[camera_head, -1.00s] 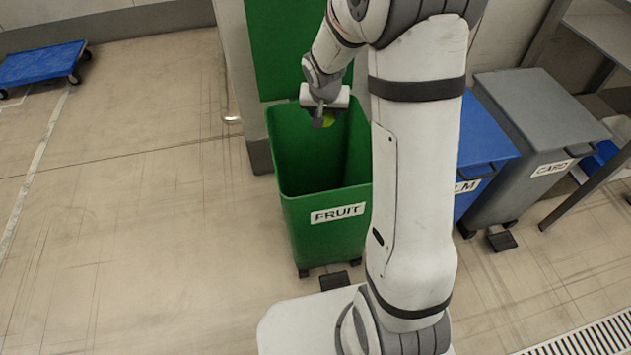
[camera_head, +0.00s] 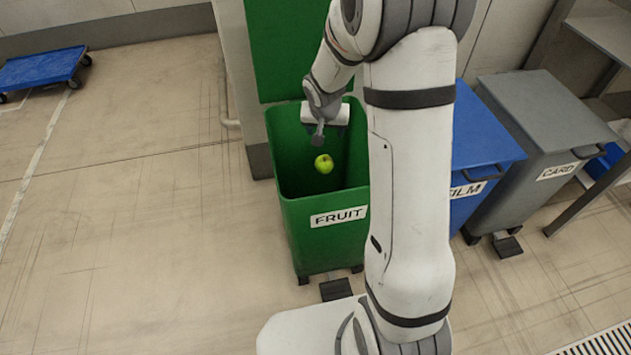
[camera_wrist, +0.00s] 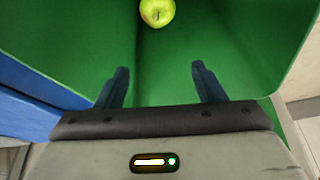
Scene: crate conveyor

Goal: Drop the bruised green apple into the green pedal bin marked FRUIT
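The green apple (camera_head: 324,164) shows inside the open mouth of the green bin marked FRUIT (camera_head: 304,235), apart from my gripper. No bruise can be made out at this size. The bin's lid stands up at the back. My gripper (camera_head: 319,136) is over the bin's opening, pointing down. In the wrist view its two dark fingers (camera_wrist: 159,85) are spread with nothing between them. The apple (camera_wrist: 157,12) appears beyond the fingertips, against the green inner walls. Whether it is falling or resting cannot be told.
A blue bin marked FILM (camera_head: 488,150) and a grey bin marked CARD (camera_head: 545,110) stand to the right, lids shut. A blue wheeled dolly (camera_head: 40,67) is at the far left. The floor left of the green bin is clear.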

